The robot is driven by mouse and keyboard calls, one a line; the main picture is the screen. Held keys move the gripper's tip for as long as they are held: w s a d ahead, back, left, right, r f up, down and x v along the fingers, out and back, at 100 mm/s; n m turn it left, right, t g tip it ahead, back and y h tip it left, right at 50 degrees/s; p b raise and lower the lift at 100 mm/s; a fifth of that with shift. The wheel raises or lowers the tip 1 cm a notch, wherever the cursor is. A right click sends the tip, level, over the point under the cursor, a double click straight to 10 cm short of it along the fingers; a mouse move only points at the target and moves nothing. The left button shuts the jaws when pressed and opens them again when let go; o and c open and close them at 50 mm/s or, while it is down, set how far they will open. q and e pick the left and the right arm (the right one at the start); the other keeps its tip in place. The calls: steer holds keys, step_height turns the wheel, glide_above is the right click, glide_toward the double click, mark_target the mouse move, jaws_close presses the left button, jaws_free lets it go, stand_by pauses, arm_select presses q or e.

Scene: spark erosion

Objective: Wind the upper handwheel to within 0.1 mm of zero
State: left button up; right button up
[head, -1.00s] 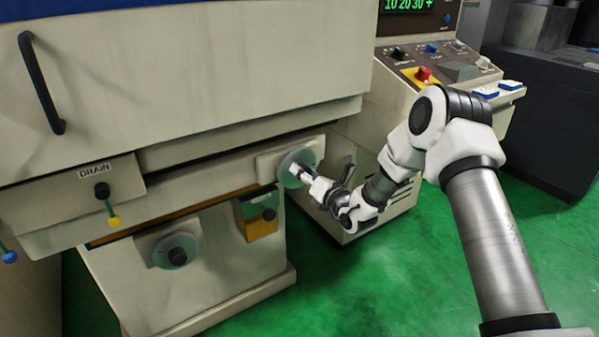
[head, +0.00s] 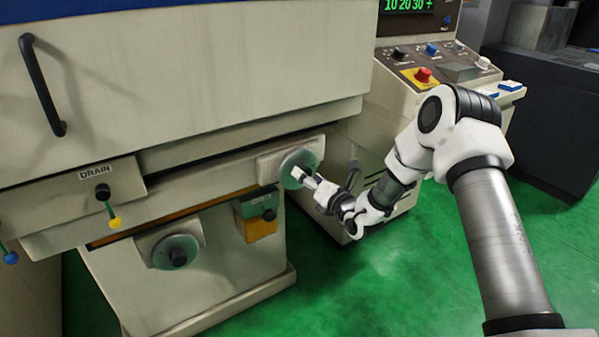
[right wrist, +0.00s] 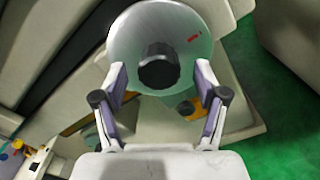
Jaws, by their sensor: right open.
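The upper handwheel (head: 299,167) is a pale green disc on a beige plate on the machine's front. In the right wrist view its face (right wrist: 160,25) shows a black central knob (right wrist: 160,66) and a small red mark (right wrist: 194,38) at upper right. My right gripper (head: 300,174) is at the wheel's face, its fingers pointing at it. In the right wrist view my right gripper (right wrist: 161,72) is open, one finger on each side of the knob, with visible gaps. How deep the fingers reach is unclear. My left gripper is not in view.
A lower handwheel (head: 176,251) sits below on the machine base. A green and orange box (head: 258,214) is between the two wheels. A drain lever (head: 104,193) is at left. A control panel with a red button (head: 423,75) stands behind my right arm. Green floor (head: 370,290) is clear at front.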

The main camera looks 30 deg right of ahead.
steer(key=s+p, duration=0.1)
steer(key=s, duration=0.5)
steer(key=shift+d, duration=0.25)
